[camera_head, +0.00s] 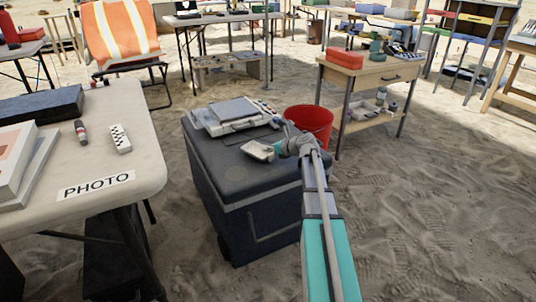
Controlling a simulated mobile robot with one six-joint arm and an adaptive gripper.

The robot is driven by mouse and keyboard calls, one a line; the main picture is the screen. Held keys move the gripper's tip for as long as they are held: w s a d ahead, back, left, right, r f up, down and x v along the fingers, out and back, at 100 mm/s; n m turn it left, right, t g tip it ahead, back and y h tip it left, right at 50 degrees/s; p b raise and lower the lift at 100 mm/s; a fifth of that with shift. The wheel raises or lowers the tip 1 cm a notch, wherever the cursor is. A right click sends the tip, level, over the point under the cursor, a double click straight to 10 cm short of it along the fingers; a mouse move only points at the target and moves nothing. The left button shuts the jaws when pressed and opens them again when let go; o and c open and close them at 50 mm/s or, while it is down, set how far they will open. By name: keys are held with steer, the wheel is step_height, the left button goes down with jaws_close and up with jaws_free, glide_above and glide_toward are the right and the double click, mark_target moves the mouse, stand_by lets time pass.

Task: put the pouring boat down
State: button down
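A small pale, shallow piece with a darker rim, which looks like the pouring boat (258,151), is at the end of my gripper (278,148). My gripper seems shut on its right end; the fingers are small and partly hidden. The boat is over the front right part of the lid of a dark wheeled chest (240,178). I cannot tell whether it touches the lid or hangs just above it. My arm reaches in from the lower right.
A grey case (232,116) lies on the back of the chest lid. A red bucket (310,122) stands right behind my gripper. The PHOTO table (140,160) is at left, a wooden cart (372,73) behind right. The front left of the lid is bare.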

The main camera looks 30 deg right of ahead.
steer(key=shift+f, duration=0.45)
steer(key=shift+f+b, duration=0.2)
steer(key=shift+b, duration=0.15)
steer(key=c, duration=0.8)
jaws_free()
steer(key=shift+r, duration=0.1)
steer(key=shift+r, duration=0.2)
steer(key=shift+s+d+r+p, duration=0.15)
steer(key=shift+s+p, duration=0.15)
steer(key=shift+p, duration=0.1)
steer(key=p+v, duration=0.4)
steer(key=v, duration=0.7)
steer(key=shift+s, duration=0.1)
